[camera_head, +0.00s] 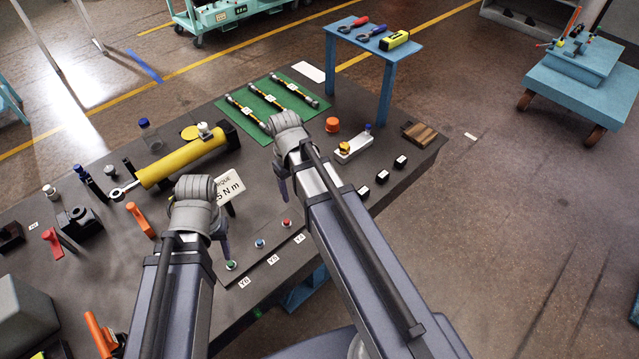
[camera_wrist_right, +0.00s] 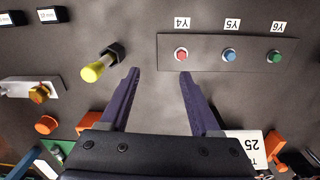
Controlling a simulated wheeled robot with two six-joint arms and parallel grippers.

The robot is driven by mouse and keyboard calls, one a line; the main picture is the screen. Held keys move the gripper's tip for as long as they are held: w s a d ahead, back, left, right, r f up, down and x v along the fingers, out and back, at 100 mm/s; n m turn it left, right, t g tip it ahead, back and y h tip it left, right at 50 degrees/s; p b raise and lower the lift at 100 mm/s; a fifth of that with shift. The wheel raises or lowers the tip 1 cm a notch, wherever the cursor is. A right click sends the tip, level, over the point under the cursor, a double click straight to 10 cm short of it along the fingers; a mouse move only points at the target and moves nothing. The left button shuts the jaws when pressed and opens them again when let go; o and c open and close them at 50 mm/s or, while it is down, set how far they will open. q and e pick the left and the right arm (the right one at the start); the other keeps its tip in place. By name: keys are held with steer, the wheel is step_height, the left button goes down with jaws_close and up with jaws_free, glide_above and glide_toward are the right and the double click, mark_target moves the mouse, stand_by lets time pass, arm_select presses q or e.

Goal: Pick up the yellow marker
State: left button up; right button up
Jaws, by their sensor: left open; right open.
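The yellow marker (camera_wrist_right: 95,70) shows in the right wrist view, left of my right gripper's fingers. It has a yellow end and seems to stand upright in a dark six-sided holder (camera_wrist_right: 116,53).
A panel (camera_wrist_right: 205,65) with red, blue and green buttons lies right of the right gripper. A white plate with a brass fitting (camera_wrist_right: 38,93) lies left of it. A yellow cylinder (camera_head: 182,160) and a green mat (camera_head: 240,115) with hoses lie farther back on the table.

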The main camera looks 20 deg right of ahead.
steer(key=shift+m, duration=0.4)
steer(key=w+d, duration=0.1)
steer(key=d, duration=0.2)
steer(key=w+d, duration=0.1)
steer(key=d, duration=0.2)
steer(key=w+d+r, duration=0.1)
steer(key=w+d, duration=0.1)
steer(key=d, duration=0.2)
steer(key=shift+p, duration=0.35)
arm_select(q)
step_height(320, 180, down, 7)
steer(key=b, duration=0.8)
arm_select(e)
steer(key=f, duration=0.8)
steer(key=shift+s+a, duration=0.3)
steer(key=shift+r, duration=0.1)
jaws_close()
